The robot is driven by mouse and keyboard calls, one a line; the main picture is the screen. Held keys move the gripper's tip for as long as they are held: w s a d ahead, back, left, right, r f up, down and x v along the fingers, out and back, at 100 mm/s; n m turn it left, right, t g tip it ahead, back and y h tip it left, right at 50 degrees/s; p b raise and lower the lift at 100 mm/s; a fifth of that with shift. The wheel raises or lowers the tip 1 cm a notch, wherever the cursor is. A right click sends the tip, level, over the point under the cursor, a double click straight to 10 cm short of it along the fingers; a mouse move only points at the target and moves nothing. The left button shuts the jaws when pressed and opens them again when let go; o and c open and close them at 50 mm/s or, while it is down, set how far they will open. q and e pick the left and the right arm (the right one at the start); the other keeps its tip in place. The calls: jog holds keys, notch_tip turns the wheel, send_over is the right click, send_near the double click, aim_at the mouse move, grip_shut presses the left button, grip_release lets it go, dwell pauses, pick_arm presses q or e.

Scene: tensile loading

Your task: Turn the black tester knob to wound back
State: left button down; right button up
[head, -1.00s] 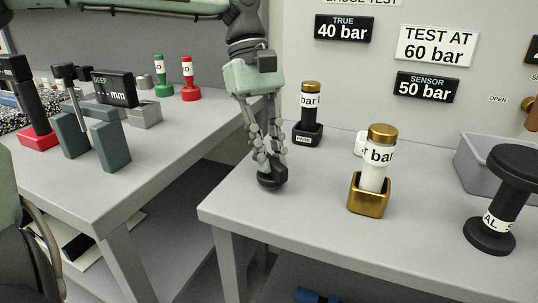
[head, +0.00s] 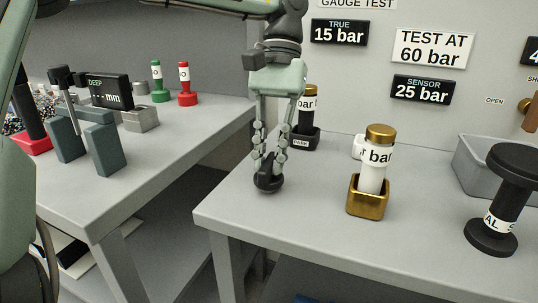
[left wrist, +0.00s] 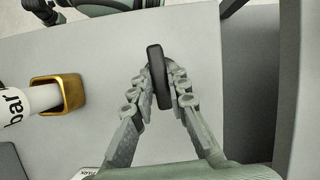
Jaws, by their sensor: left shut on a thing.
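The black tester knob (head: 268,183) stands near the left front corner of the right table. In the left wrist view it is a dark upright bar (left wrist: 157,77) between the fingers. My left gripper (head: 268,167) points straight down over it and is shut on it, one finger on each side; the left wrist view shows the fingertips (left wrist: 160,92) against both flanks. The TRUE display (head: 340,33) reads 15 bar and the SENSOR display (head: 420,90) reads 25 bar. My right gripper is not in view.
A gold holder (head: 367,202) with a white gauge stands right of the knob. A black gauge in a PARK holder (head: 301,140) is behind my gripper. A black spool-shaped stamp (head: 490,238) and grey bin (head: 480,165) stand farther right. The table front between is clear.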

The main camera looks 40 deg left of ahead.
pick_arm(q)
jog(key=shift+m, duration=0.5)
jog(key=c, duration=1.5)
grip_release()
jog(key=v, duration=1.2)
jog(key=shift+d, duration=0.25)
